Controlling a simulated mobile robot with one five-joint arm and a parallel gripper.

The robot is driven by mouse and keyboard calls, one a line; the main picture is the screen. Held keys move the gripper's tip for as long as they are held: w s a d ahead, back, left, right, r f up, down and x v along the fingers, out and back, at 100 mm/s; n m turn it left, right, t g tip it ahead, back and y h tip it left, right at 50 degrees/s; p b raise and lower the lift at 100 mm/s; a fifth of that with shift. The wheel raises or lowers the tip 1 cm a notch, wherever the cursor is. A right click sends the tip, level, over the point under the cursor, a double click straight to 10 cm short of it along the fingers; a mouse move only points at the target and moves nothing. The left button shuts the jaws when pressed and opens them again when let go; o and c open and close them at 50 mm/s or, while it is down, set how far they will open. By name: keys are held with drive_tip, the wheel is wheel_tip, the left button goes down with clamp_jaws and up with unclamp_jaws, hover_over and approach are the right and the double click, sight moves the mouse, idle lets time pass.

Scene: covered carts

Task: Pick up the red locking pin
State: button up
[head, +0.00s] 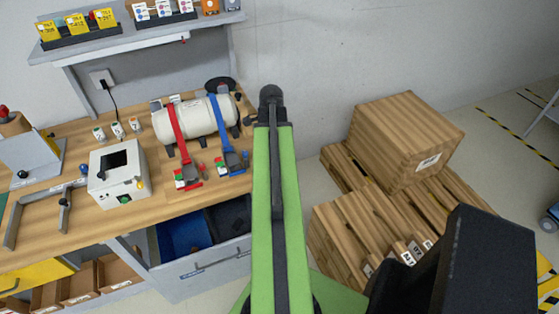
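I cannot make out a red locking pin for certain in the head view. A tiny red item (183,39) shows at the underside of the wall shelf, too small to identify. Red parts also show at the end of the red strap (178,133), which lies over a white cylinder (192,119) on the workbench. My green arm rises through the middle of the view and hides part of the bench's right end. The fingers of my gripper do not show.
The wooden workbench (110,218) carries a white box device (118,174) and a grey metal frame (62,203). An open drawer with a blue bin (183,234) juts out in front. A wooden crate (402,140) sits on pallets (350,230) at right. Some bare floor shows between.

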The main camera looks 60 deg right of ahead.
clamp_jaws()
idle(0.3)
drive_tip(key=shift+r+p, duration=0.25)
drive_tip(key=shift+p, duration=0.2)
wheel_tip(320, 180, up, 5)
drive_tip(key=p, duration=0.4)
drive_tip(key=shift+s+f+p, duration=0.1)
drive_tip(key=shift+p, duration=0.3)
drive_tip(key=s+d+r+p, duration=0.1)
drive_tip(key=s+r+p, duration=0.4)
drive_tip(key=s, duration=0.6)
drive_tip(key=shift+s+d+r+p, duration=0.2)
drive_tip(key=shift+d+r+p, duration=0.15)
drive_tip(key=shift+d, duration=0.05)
